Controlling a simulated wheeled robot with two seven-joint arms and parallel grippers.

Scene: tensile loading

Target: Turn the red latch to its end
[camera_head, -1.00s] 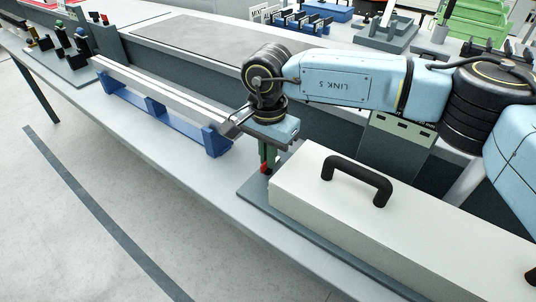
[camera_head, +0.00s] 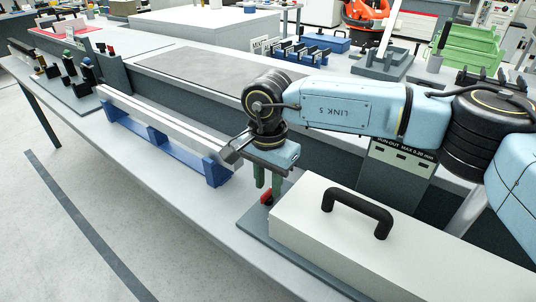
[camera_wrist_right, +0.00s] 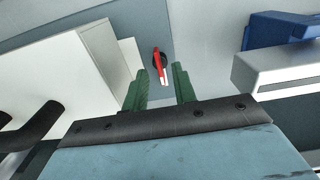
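The red latch (camera_head: 267,197) is a small red lever low beside the white box, on the dark base plate. In the right wrist view the red latch (camera_wrist_right: 160,66) lies beyond the fingertips, roughly in line with the gap between them, with a dark pivot at its top end. My right gripper (camera_head: 267,184) points down over the latch with its two green fingers apart. Any contact with the latch is not clear. My left gripper is not in view.
The white box (camera_head: 400,244) with a black handle (camera_head: 357,213) stands right of the latch on a dark base plate (camera_head: 262,236). A light bar on a blue stand (camera_head: 158,137) lies left of the gripper. The table front (camera_head: 190,205) is clear.

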